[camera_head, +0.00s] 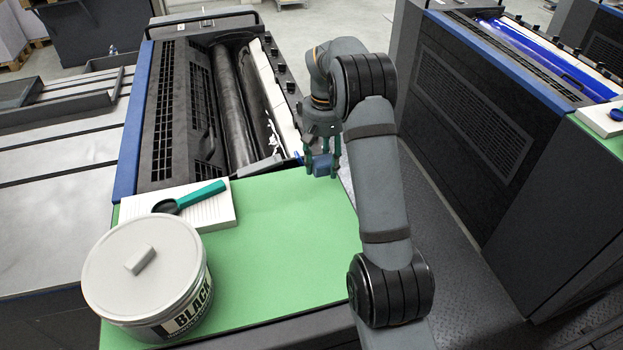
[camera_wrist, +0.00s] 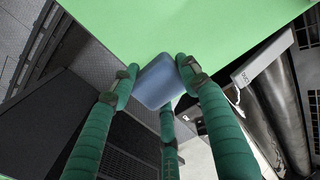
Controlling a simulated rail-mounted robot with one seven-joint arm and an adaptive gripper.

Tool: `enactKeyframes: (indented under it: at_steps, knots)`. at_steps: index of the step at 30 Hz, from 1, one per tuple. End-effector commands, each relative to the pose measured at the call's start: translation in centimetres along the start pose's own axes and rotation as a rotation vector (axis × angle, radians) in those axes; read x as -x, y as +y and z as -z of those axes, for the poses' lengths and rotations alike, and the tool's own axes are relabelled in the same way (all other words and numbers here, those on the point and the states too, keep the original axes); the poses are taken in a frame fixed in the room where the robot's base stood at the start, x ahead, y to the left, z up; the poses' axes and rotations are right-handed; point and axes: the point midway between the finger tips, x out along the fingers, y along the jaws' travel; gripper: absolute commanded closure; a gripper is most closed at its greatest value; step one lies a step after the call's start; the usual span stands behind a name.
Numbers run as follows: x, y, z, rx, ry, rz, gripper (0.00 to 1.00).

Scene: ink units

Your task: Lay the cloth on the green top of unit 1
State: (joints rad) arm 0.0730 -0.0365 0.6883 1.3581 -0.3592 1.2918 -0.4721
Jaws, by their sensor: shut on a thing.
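A small blue folded cloth (camera_head: 324,166) is held in my gripper (camera_head: 322,160), whose green fingers are shut on it. In the wrist view the blue cloth (camera_wrist: 160,84) sits between the fingertips (camera_wrist: 159,76), with a third finger under its lower side. The green top (camera_head: 275,245) belongs to the near unit with the black roller; no unit number is readable. The cloth is by the top's far right corner and overlaps its edge in the wrist view, where the green top (camera_wrist: 190,22) fills the upper part. I cannot tell the height gap.
A bucket (camera_head: 145,275) labelled BLACK, with a small pale block (camera_head: 139,260) on its lid, stands front left. The green top's middle and right are clear. A second unit (camera_head: 480,130) stands right, across an aisle.

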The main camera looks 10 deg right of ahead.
Motion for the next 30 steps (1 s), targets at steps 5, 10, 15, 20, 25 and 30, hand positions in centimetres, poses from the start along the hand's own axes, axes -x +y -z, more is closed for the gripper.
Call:
enactKeyframes:
  at_steps: [5, 10, 15, 20, 25, 30]
  knots:
    - [-1.1, -2.1, 0.1, 0.0, 0.0, -0.001, 0.79]
    - [-2.4, -2.4, 0.0, -0.001, -0.004, -0.001, 0.79]
    - [-4.7, -2.4, 0.0, -0.002, -0.004, -0.001, 0.79]
    - [-5.5, -2.4, 0.1, -0.003, 0.001, 0.0, 0.79]
    - [-5.5, -2.4, 0.1, -0.002, 0.001, 0.0, 0.79]
    - [-6.0, -2.4, 0.1, -0.002, 0.001, -0.001, 0.54]
